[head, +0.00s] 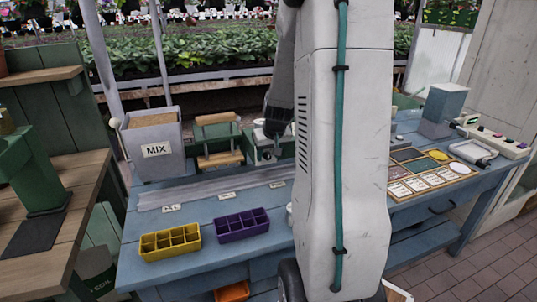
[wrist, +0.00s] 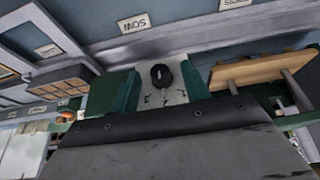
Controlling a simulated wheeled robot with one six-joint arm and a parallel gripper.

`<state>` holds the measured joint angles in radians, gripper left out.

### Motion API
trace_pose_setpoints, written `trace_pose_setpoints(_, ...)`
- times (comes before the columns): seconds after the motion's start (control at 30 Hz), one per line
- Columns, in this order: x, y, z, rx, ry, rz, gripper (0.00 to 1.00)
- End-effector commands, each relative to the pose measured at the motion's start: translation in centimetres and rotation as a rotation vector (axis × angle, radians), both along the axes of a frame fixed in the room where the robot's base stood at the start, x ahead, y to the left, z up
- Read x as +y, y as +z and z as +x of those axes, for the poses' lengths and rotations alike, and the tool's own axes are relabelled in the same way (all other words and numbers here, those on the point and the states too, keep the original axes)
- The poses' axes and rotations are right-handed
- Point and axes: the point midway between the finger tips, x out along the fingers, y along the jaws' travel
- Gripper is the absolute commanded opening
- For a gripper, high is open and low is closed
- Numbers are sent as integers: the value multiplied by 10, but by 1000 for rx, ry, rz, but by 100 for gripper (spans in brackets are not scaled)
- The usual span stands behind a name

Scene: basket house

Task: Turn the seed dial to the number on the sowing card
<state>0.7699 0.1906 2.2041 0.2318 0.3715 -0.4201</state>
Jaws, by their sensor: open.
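A black round knob, which looks like the seed dial (wrist: 162,76), sits on a pale plate with small dark marks in the wrist view. The marks are too small to read. The plate belongs to a green seeder (head: 262,152) at the back of the blue bench, partly hidden by my arm in the head view. My gripper (head: 271,132) hangs at the seeder; it is open, and I cannot tell whether it touches the knob. Several white cards (head: 420,184) lie in a wooden tray on the right; their writing is too small to read, and I cannot tell which is the sowing card.
A grey MIX bin (head: 155,150) and a wooden-handled stand (head: 219,143) are left of the seeder. Yellow (head: 170,242) and purple (head: 242,224) cell trays lie in front. A SOW label (wrist: 47,50) appears upside down. A grey-blue box (head: 442,108) stands right.

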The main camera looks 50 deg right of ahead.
Motion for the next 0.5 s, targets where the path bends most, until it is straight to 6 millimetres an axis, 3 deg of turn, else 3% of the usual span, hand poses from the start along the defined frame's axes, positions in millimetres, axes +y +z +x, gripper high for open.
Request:
trace_pose_setpoints(0.27,0,-2,1,0,0,0,47)
trace_pose_setpoints(0.43,0,-2,1,0,0,0,5)
trace_pose_setpoints(0.5,0,-2,1,0,0,0,3)
